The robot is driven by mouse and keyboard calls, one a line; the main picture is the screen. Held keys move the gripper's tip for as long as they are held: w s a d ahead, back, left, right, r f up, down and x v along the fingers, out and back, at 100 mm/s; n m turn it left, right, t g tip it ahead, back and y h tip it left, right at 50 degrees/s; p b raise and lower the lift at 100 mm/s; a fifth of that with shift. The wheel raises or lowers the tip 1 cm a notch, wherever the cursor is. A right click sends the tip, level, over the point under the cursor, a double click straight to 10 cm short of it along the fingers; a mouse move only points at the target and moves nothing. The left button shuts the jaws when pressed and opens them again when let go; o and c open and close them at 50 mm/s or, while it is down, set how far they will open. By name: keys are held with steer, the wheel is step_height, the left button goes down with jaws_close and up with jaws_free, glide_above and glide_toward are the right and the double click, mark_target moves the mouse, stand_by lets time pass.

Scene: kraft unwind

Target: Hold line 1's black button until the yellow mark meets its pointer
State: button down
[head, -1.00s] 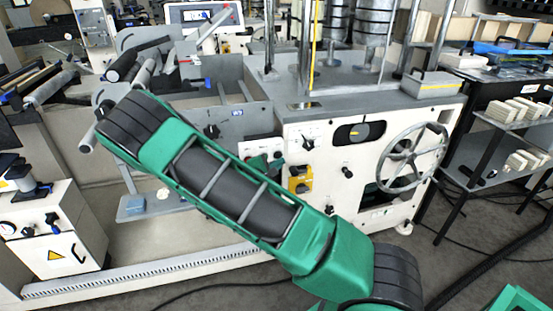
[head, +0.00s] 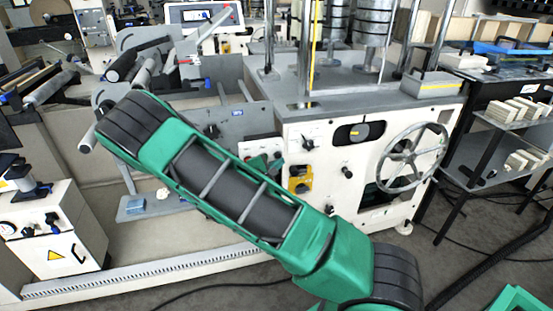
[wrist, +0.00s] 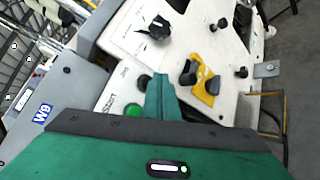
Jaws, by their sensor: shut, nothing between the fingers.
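The white machine front (head: 330,165) carries a dark oval window (head: 353,133) with a small yellow mark in it; I cannot make out the pointer clearly. In the wrist view, my gripper (wrist: 160,84) is shut and empty, its green fingers over a pale button panel. A round black button (wrist: 145,82) shows just left of the fingertips, partly covered; I cannot tell whether they touch it. A green button (wrist: 133,110) sits below it. In the head view my own green arm hides most of the gripper and the buttons.
A yellow plate with black knobs (wrist: 206,88) and a black rotary knob (wrist: 158,28) stand out near the fingers. A grey plate (wrist: 60,85) lies left. A handwheel (head: 413,157) juts out at right.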

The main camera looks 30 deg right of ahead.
steer(key=shift+w, duration=0.1)
steer(key=shift+w+d, duration=0.15)
steer(key=shift+w, duration=0.05)
steer(key=shift+w+d, duration=0.1)
steer(key=shift+w, duration=0.4)
stand_by(3.5)
steer(key=shift+s, duration=0.15)
stand_by(0.7)
steer(key=shift+s+a, duration=0.25)
steer(key=shift+s, duration=0.5)
steer(key=shift+s+a, duration=0.25)
steer(key=shift+s, duration=0.55)
steer(key=shift+s+a, duration=0.2)
steer(key=shift+s, duration=0.6)
steer(key=shift+s+a, duration=0.25)
steer(key=shift+s, duration=0.55)
